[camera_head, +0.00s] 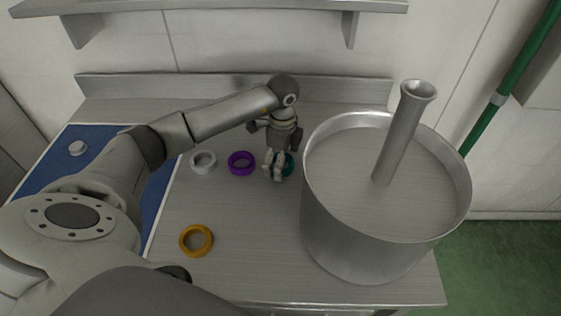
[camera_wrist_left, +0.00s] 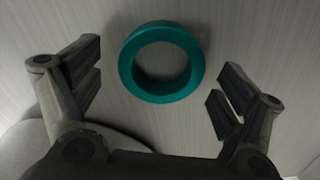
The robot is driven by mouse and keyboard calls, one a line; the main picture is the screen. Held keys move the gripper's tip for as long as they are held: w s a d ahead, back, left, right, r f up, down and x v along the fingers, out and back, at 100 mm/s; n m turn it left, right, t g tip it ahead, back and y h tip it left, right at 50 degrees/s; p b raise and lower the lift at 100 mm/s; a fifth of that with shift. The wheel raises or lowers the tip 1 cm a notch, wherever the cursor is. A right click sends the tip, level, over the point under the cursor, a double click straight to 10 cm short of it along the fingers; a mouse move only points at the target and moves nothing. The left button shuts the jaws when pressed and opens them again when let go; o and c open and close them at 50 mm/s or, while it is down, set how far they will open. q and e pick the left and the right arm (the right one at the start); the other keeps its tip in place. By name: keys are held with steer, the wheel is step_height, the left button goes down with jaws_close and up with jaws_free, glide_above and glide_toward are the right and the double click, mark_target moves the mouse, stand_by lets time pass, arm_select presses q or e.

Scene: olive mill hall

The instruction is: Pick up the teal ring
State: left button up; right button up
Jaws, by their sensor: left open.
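The teal ring (camera_head: 289,165) lies on the steel table, just left of the large pot, partly hidden by my left gripper in the head view. The whole ring shows in the left wrist view (camera_wrist_left: 128,66), lying flat at the upper middle. My left gripper (camera_head: 276,172) is over the ring, pointing down. In the left wrist view its open fingers (camera_wrist_left: 158,85) stand to either side of the ring, with a gap on each side and nothing between them touching. My right gripper is in neither view.
A large steel pot (camera_head: 335,225) with an upright tube (camera_head: 398,140) stands close to the right. A purple ring (camera_head: 232,168), a white ring (camera_head: 194,166) and an orange ring (camera_head: 184,249) lie to the left. A blue mat (camera_head: 60,172) holds a small pale round object (camera_head: 77,148). The front middle is clear.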

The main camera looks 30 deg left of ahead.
arm_select(q)
steer(key=shift+w+f, duration=0.1)
steer(key=shift+f, duration=0.05)
steer(key=shift+c, duration=0.3)
steer(key=c, duration=1.1)
steer(key=shift+c, duration=0.2)
